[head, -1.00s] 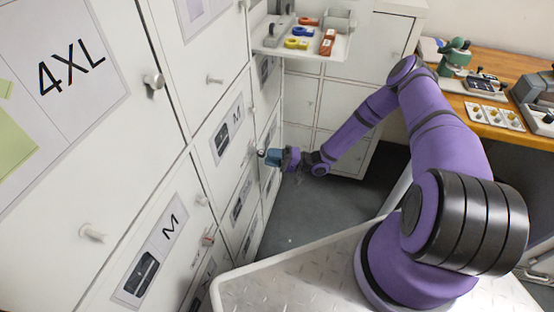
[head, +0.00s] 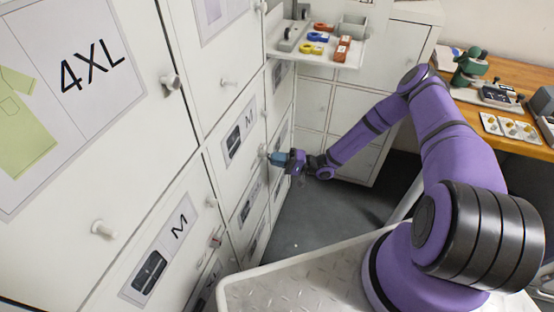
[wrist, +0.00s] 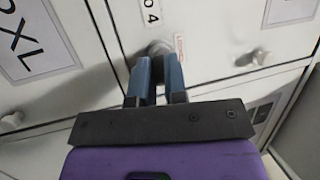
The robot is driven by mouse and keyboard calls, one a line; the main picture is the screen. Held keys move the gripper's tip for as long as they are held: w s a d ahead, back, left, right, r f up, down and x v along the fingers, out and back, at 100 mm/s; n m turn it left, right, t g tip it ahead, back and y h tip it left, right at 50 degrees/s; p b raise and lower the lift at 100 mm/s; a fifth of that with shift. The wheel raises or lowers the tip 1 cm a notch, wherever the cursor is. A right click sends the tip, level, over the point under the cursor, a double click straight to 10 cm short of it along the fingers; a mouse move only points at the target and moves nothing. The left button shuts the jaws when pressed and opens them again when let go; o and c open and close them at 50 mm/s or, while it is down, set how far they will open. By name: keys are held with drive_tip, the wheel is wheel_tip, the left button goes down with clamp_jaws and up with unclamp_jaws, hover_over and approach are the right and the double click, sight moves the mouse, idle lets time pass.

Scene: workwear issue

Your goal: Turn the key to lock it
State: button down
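My gripper (head: 275,157) is at a white locker door in the head view, with its blue fingers pointing at the door front. In the wrist view the two blue fingers (wrist: 158,68) stand a little apart, their tips at a round grey knob-like fitting (wrist: 160,47) on the door. The fitting shows between and just beyond the tips. I cannot make out a separate key; the fingers hide whatever lies between them. I cannot tell if they grip the fitting. A number label (wrist: 150,12) and a small red-lettered tag (wrist: 181,48) are close by.
White locker doors with knobs fill the left, including a 4XL door (head: 85,75). A white shelf (head: 345,57) with small coloured items juts out above and beyond my gripper. A wooden bench (head: 500,135) stands at the right. Grey floor (head: 305,220) is open below the arm.

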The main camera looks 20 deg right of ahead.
drive_tip(key=shift+w+a+r, duration=0.1)
drive_tip(key=shift+a+r, duration=0.05)
drive_tip(key=shift+a, duration=0.05)
idle(0.6)
drive_tip(key=shift+w+r+n, duration=0.1)
drive_tip(key=shift+n, duration=0.4)
drive_tip(key=n+g+h, duration=0.1)
drive_tip(key=n, duration=0.3)
drive_tip(key=shift+w+g, duration=0.1)
drive_tip(key=shift+g, duration=0.3)
drive_tip(key=n+h, duration=0.1)
drive_tip(key=n, duration=0.1)
drive_tip(key=n+h, duration=0.1)
drive_tip(key=n, duration=0.1)
drive_tip(key=shift+w+r+n, duration=0.15)
drive_tip(key=shift+n, duration=0.25)
